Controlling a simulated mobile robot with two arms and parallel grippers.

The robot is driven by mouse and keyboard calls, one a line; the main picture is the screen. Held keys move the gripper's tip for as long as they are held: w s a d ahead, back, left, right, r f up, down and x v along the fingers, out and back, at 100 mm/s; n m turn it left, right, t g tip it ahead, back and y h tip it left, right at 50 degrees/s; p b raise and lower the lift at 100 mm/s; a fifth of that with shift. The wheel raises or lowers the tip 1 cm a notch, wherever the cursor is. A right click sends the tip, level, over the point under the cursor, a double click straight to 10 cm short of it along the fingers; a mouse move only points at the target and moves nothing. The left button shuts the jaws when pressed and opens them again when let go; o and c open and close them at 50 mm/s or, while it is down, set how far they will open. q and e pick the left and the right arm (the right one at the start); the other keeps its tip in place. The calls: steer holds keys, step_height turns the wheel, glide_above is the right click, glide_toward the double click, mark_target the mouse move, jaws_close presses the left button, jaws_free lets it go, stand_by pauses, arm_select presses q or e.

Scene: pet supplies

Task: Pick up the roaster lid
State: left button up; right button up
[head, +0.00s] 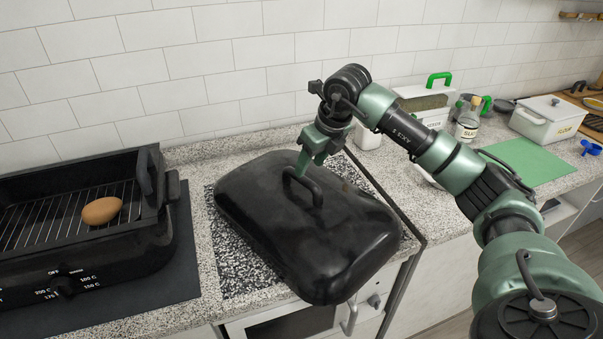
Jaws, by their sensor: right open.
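The roaster lid (318,238) is a large black domed cover with a loop handle (304,186) on top. It lies on the granite counter, over a dark speckled mat. My right gripper (301,171) is at the handle, pointing down from above, with its green fingers at the handle's far left part. It is open; whether the fingers touch the handle is hard to tell. The black roaster base (150,243) stands uncovered at the left, with a wire rack and a brown egg (101,210) in it. My left gripper is not in view.
A dark mat (184,278) lies under the roaster base. To the right are a green cutting board (530,161), a white lidded pot (547,119), a bottle (467,124) and a white box with a green handle (425,101). A tiled wall closes off the back.

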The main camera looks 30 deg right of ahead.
mark_target(302, 180)
steer(key=shift+a+f+p, duration=0.4)
steer(key=shift+a+p, duration=0.1)
steer(key=shift+p, duration=0.05)
steer(key=shift+a+f+p, duration=0.1)
steer(key=shift+f+p, duration=0.25)
steer(key=p+x, duration=0.1)
steer(key=x, duration=0.3)
steer(key=shift+w+d+f+p, duration=0.25)
steer(key=shift+w+p, duration=0.1)
steer(key=shift+w, duration=0.15)
steer(key=shift+f, duration=0.25)
steer(key=shift+s+a+r, duration=0.15)
steer(key=shift+f, duration=0.2)
steer(key=shift+f+b, duration=0.1)
steer(key=shift+b, duration=0.25)
